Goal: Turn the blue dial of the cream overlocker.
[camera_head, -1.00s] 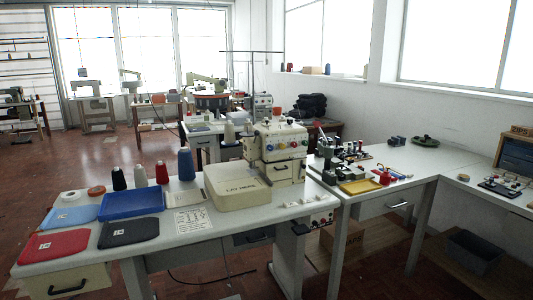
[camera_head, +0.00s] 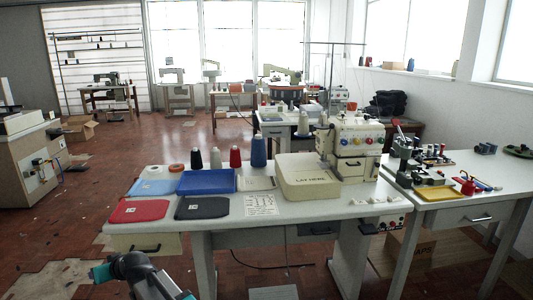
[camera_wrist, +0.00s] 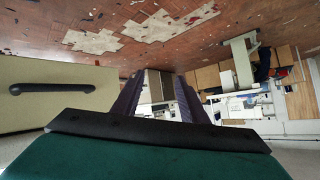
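The cream overlocker (camera_head: 338,150) stands on the white table (camera_head: 318,207), behind a cream box-like cover with lettering (camera_head: 305,182). A row of small coloured dials runs across its front. The blue dial (camera_head: 356,141) appears second from the left, though it is very small. My gripper (camera_wrist: 160,92) shows in the wrist view with two dark fingers apart and nothing between them. My arm shows at the bottom left of the head view, in front of the table and well away from the overlocker. The fingertips cannot be made out there.
A blue tray (camera_head: 207,191), red pad (camera_head: 139,210), dark pad (camera_head: 202,207) and several thread cones lie left of the overlocker. A yellow tray (camera_head: 437,193) and small tools are on the right table. A drawer handle (camera_wrist: 52,88) is close in the wrist view. Open floor lies left.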

